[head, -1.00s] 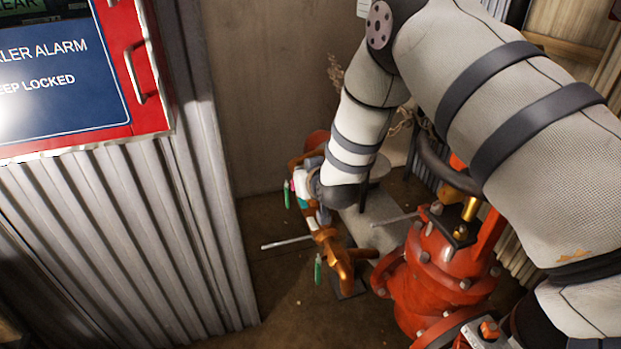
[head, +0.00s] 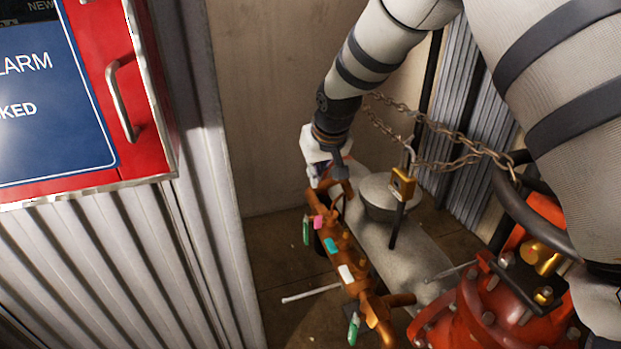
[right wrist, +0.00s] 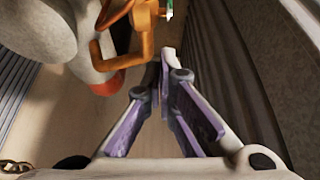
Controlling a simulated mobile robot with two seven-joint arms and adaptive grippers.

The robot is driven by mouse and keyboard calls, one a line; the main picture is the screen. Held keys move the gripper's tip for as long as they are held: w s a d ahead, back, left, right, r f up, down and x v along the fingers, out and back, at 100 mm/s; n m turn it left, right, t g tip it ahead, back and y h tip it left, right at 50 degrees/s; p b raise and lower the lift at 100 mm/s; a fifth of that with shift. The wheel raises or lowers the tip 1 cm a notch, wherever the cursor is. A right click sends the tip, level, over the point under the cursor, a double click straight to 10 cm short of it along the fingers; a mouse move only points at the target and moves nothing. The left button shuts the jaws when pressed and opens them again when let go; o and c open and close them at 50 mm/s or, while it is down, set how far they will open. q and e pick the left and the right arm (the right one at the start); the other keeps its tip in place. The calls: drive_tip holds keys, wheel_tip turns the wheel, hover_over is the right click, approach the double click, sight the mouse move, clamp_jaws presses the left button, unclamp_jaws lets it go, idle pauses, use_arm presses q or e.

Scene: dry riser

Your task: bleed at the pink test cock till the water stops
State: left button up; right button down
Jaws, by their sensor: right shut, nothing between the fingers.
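The bronze pipe assembly (head: 345,258) runs from upper left to lower right in the head view. A pink tag (head: 318,222) marks a fitting near its far end, with teal (head: 330,245) and white (head: 346,272) tags nearer me. I cannot make out the pink cock's handle position or any water. My right gripper (head: 320,176) is at the far end of the assembly, beyond the pink tag and partly hidden. In the right wrist view its purple fingers (right wrist: 167,60) are shut and empty, with orange pipework (right wrist: 128,40) beyond them.
Green handles (head: 306,230) hang at both ends of the assembly. A chain (head: 450,135) with a brass padlock (head: 402,184) crosses above a grey cylinder. A red valve body (head: 490,310) stands at lower right. A corrugated wall and red alarm cabinet (head: 150,130) bound the left.

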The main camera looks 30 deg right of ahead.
sight(318, 222)
drive_tip(key=a+b+x, duration=0.1)
drive_tip(key=b+x, duration=0.1)
drive_tip(key=x, duration=0.6)
use_arm(q)
drive_tip(key=shift+p, duration=1.1)
use_arm(e)
drive_tip(key=s, duration=0.4)
use_arm(q)
drive_tip(key=shift+s, duration=0.1)
